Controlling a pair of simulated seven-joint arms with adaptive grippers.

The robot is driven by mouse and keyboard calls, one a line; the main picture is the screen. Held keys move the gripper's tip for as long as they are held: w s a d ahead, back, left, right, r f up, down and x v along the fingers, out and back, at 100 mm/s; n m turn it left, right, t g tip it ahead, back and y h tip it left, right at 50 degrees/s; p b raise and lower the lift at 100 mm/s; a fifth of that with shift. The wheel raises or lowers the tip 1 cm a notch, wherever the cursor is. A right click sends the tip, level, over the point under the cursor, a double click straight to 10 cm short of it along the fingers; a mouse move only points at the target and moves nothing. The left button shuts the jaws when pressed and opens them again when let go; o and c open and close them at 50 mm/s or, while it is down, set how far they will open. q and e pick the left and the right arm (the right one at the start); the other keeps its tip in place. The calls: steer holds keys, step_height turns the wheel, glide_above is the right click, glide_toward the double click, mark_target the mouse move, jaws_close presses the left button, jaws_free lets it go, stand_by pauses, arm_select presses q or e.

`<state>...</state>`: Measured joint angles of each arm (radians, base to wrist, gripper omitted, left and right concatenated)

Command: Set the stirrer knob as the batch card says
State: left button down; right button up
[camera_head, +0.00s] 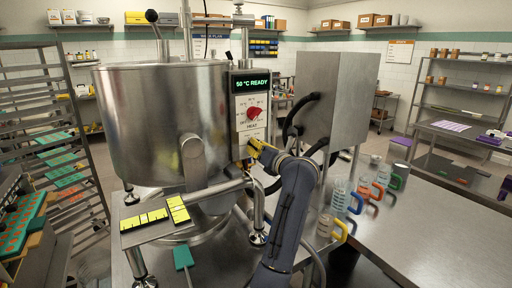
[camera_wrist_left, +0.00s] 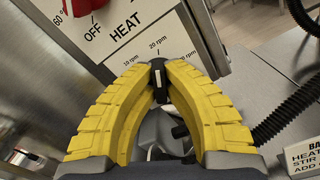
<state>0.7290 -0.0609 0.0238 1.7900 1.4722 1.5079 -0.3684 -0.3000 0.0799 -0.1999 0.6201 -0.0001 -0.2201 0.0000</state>
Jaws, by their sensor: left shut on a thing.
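The stirrer knob (camera_wrist_left: 158,74) is small and black with a white line. In the left wrist view its line points up, roughly at the 20 rpm mark on the white panel (camera_wrist_left: 150,30). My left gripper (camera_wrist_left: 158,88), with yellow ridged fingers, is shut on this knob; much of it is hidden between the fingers. In the head view my left gripper (camera_head: 252,148) is at the lower part of the depositor's control panel (camera_head: 250,100). The batch card (camera_wrist_left: 305,157) is cut off at the right edge, so its values cannot be read. My right gripper is not in view.
The red HEAT knob (camera_head: 254,113) sits just above, under a display (camera_head: 251,84) reading 50 °C READY. The steel kettle (camera_head: 165,120) stands left, a steel box (camera_head: 335,100) with black hoses right. Several handled jugs (camera_head: 340,195) stand on the right table.

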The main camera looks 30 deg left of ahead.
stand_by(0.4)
arm_select(q)
steer(key=c, duration=1.5)
jaws_free()
steer(key=shift+o, duration=0.2)
steer(key=v, duration=0.7)
steer(key=shift+d, duration=0.25)
steer(key=shift+s, duration=0.1)
